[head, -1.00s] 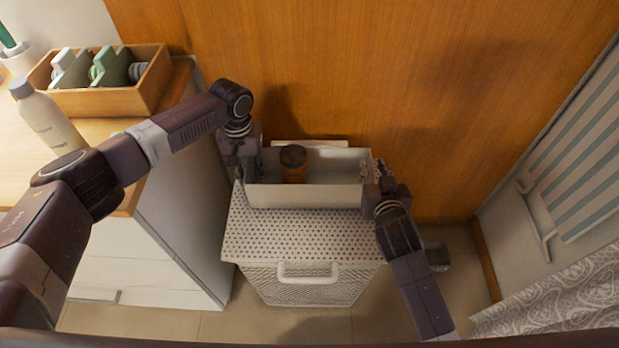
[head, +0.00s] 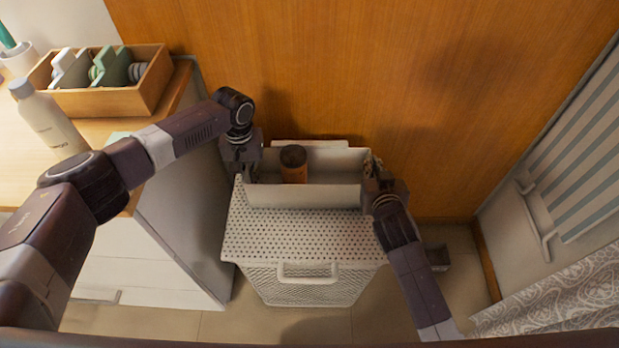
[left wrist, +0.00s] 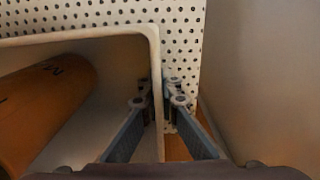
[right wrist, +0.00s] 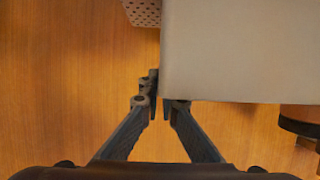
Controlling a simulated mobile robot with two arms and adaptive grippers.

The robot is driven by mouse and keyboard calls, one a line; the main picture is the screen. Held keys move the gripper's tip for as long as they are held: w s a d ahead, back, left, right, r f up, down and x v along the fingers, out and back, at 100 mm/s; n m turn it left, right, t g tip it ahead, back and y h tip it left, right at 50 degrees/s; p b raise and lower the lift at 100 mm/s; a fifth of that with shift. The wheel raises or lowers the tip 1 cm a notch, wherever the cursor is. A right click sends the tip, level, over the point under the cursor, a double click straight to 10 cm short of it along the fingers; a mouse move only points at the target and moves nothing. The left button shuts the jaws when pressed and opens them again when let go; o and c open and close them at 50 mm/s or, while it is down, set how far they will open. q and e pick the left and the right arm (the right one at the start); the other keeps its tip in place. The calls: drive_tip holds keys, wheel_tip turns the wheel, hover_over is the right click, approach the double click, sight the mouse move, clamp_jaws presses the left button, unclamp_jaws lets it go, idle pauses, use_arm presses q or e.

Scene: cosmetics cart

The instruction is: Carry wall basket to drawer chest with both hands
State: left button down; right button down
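The white wall basket (head: 305,196) is a long open trough against the wooden wall, at the back of a perforated white bin. A brown cylinder (head: 294,165) stands inside it. My left gripper (head: 248,176) is at the basket's left end; in the left wrist view its fingers (left wrist: 158,92) are shut on the end wall, one on each side. My right gripper (head: 372,170) is at the right end; in the right wrist view its fingers (right wrist: 164,92) are close together around the end wall, one tip partly hidden. The white drawer chest (head: 150,268) with a wooden top stands left.
The perforated bin (head: 300,235) with a front handle stands before the basket. On the chest top are a wooden organizer box (head: 120,97) and a pale bottle (head: 48,120). A patterned cloth (head: 560,300) is at the lower right.

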sight(249, 168)
use_arm(q)
drive_tip(key=shift+r, duration=0.2)
use_arm(e)
drive_tip(key=shift+r, duration=0.2)
